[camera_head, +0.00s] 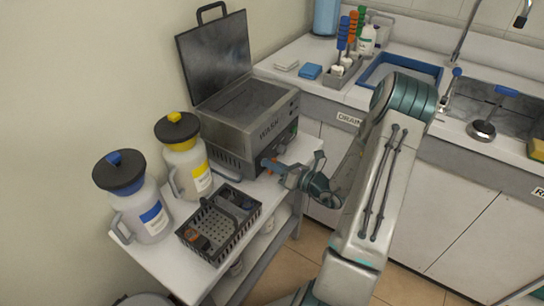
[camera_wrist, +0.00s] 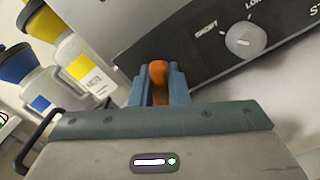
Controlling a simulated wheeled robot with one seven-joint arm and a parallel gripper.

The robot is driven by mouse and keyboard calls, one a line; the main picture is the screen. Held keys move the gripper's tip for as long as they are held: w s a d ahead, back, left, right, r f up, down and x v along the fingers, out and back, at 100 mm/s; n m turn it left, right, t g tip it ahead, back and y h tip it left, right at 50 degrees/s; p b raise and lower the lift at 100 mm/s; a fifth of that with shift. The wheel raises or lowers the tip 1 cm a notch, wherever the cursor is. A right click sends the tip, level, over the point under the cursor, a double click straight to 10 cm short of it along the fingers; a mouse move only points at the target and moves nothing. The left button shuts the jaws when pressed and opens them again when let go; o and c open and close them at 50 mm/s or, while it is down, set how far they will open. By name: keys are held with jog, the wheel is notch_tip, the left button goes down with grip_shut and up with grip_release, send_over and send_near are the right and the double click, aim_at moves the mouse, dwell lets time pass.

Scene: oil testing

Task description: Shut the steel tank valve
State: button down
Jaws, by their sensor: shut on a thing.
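The steel tank (camera_head: 245,125), marked WASH, stands on the white cart with its lid (camera_head: 215,57) raised. Its dark front panel with a round dial (camera_wrist: 240,40) fills the upper right of the wrist view. The orange valve handle (camera_wrist: 157,72) is between the blue fingers of my gripper (camera_wrist: 159,84), low at the tank's front. My gripper (camera_head: 270,165) is shut on this handle. The fingers hide most of the valve, so I cannot tell how far it is turned.
A jug with a blue label (camera_head: 147,220) and one with a yellow label (camera_head: 196,175) stand left on the cart (camera_head: 160,262). A black basket (camera_head: 230,240) sits before the tank. The sink counter (camera_head: 330,82) is to the right.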

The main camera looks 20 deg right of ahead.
jog(key=m+p, duration=0.6)
jog(key=shift+d+m, duration=0.1)
jog(key=shift+m, duration=0.2)
jog(key=m+p, duration=0.2)
jog(key=m, duration=0.1)
jog(key=m+p, duration=0.1)
jog(key=m, duration=0.1)
jog(key=shift+f, duration=0.25)
jog(key=shift+m+p, duration=0.3)
jog(key=shift+m, duration=0.1)
jog(key=c, duration=1.4)
grip_release()
jog(key=b+v, duration=0.1)
jog(key=v, duration=1.2)
jog(key=shift+s+d+b, duration=0.25)
jog(key=shift+s+b, duration=0.1)
jog(key=shift+b, duration=0.05)
